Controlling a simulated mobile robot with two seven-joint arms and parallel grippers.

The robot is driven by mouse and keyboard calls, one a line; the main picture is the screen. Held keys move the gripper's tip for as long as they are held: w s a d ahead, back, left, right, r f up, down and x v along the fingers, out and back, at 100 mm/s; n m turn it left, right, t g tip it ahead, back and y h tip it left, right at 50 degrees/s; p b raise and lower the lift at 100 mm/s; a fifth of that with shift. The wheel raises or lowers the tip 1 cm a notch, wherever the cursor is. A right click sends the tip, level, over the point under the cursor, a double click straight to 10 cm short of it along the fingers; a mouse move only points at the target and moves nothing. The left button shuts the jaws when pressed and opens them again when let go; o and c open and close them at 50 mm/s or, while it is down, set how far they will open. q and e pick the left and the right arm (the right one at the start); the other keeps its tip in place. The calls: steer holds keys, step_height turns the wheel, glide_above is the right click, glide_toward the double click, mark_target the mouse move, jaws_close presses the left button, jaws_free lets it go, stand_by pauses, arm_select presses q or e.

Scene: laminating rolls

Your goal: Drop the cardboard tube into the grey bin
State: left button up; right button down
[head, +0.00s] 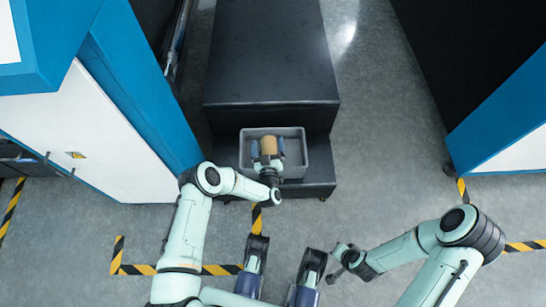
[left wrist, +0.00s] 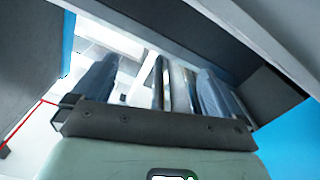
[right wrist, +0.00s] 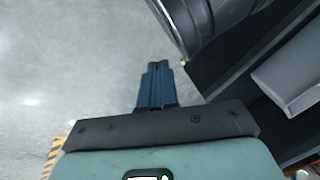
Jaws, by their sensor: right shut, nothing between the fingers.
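The cardboard tube (head: 269,145) is a short brown cylinder and shows in the head view within the outline of the grey bin (head: 300,158). My left gripper (head: 268,150) is over the bin with its fingers spread, one on each side of the tube. Narrow gaps show between the fingers and the tube. In the left wrist view the fingers are wide apart and no tube shows between them. My right gripper (head: 336,275) is low at the right, away from the bin. In the right wrist view its fingers (right wrist: 157,75) are together and empty.
The bin stands on the lower front step of a dark block (head: 271,60). A blue and white machine (head: 100,120) is close on the left, another (head: 510,140) on the right. Yellow-black tape (head: 135,269) marks the grey floor. Floor right of the bin is clear.

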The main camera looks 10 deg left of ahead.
arm_select(q)
steer(key=p+v, duration=0.3)
steer(key=v, duration=1)
steer(key=shift+s+p, duration=0.2)
steer(key=shift+p, duration=0.15)
arm_select(e)
steer(key=s+a+r, duration=0.2)
steer(key=s+r, duration=0.1)
steer(key=r, duration=0.1)
steer(key=shift+a+r+g+y, duration=0.25)
steer(key=shift+a+g+y, duration=0.05)
steer(key=shift+g+y, duration=0.1)
